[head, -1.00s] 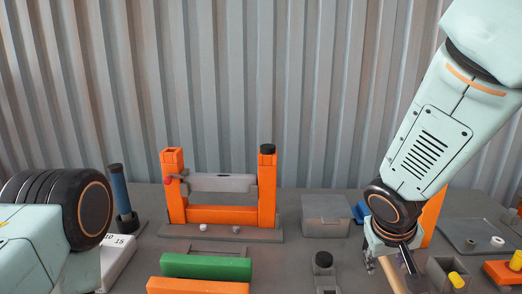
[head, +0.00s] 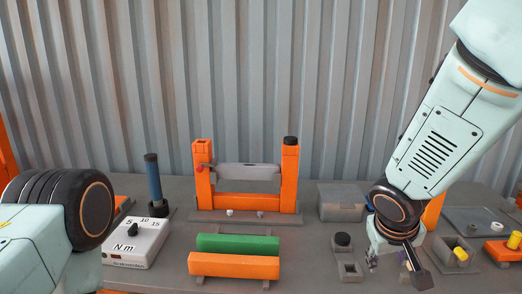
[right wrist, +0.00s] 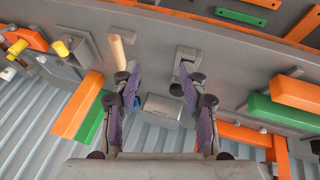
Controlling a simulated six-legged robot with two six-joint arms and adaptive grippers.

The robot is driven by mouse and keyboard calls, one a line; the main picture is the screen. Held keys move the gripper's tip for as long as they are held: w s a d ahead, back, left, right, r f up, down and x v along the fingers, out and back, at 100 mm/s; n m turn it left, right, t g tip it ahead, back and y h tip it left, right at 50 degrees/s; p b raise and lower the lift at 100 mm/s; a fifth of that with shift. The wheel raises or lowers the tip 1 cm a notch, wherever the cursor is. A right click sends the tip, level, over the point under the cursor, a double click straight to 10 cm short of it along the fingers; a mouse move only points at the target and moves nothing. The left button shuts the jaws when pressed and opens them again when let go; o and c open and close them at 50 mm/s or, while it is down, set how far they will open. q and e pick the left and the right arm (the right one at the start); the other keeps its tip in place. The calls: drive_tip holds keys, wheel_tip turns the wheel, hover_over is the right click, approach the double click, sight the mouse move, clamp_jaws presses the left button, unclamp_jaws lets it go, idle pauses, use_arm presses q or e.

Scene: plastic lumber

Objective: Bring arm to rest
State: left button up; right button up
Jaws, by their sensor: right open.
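My right arm comes in from the right in the head view. Its gripper (head: 388,258) hangs low over the right part of the workbench, partly hidden behind the wrist. In the right wrist view its two purple-padded fingers (right wrist: 158,78) stand apart with nothing between them. A wooden handle (right wrist: 117,52) stands just beyond the left finger there, apart from the gap. Only a pale link and dark joint of my left arm show in the head view; its gripper is out of the picture.
An orange frame (head: 289,180) with a grey crossbar stands mid-bench. Green (head: 238,243) and orange (head: 234,265) bars lie in front. A white torque box (head: 137,243) and blue-handled tool (head: 153,180) stand left. A grey box (head: 341,202) is near my right gripper. A corrugated wall closes the back.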

drive_tip(key=s+a+f+n+t+y+b, duration=0.15)
drive_tip(key=s+f, duration=0.25)
drive_tip(key=f, duration=0.5)
drive_tip(key=s+a+f+m+y, duration=0.15)
drive_tip(key=s+f, duration=0.25)
drive_tip(key=f, duration=0.4)
drive_tip(key=s+d+f+g+b, duration=0.1)
drive_tip(key=s+f+g, duration=0.1)
drive_tip(key=s+f, duration=0.5)
drive_tip(key=s+d+f+g, duration=0.1)
drive_tip(key=s+f+g, duration=0.2)
drive_tip(key=s+f, duration=0.4)
drive_tip(key=s, duration=0.7)
drive_tip(key=shift+s+m+b, duration=0.3)
drive_tip(key=shift+m+b, duration=0.05)
drive_tip(key=shift+m, duration=0.05)
drive_tip(key=shift+a+g, duration=0.1)
drive_tip(key=shift+g, duration=0.15)
